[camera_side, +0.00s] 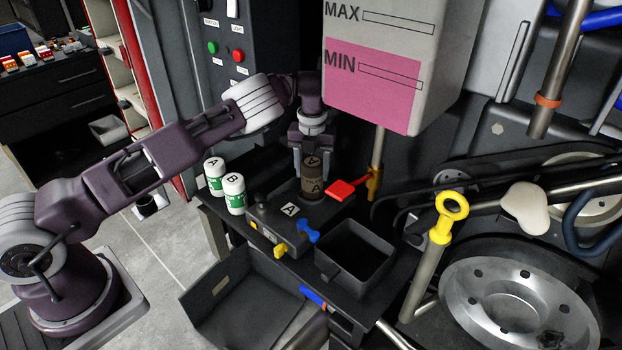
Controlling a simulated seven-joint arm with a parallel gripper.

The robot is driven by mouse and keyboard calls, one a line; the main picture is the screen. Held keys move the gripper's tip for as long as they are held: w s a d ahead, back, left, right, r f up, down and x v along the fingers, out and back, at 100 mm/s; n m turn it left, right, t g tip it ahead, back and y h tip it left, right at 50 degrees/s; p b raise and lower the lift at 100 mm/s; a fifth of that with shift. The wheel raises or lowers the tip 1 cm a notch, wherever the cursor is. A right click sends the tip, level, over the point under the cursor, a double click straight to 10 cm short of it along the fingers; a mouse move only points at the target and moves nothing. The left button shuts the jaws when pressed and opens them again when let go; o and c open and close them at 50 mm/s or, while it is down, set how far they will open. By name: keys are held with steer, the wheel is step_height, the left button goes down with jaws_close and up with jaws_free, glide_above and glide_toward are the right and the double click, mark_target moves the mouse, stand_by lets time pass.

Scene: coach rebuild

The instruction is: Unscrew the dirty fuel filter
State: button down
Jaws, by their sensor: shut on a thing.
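The dirty fuel filter (313,184) is a brown canister marked A. It stands upright on the dark filter block (276,222), at a spot behind the block's A label. My gripper (311,158) points straight down over it from above. Its fingers are shut on the top of the filter. Whether the filter still touches its seat cannot be told for sure from this view. Two clean white and green filters stand to the left, one marked A (214,176) and one marked B (234,193).
A red lever (346,188) is close to the right of the filter. Blue (308,232) and yellow (280,250) valve handles sit at the block's front. An empty dark square bin (354,252) stands to the right. The tank (388,62) hangs close above right.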

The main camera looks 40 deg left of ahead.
steer(key=shift+c, duration=0.3)
jaws_free()
steer(key=shift+s+f, duration=0.1)
steer(key=shift+f, duration=0.05)
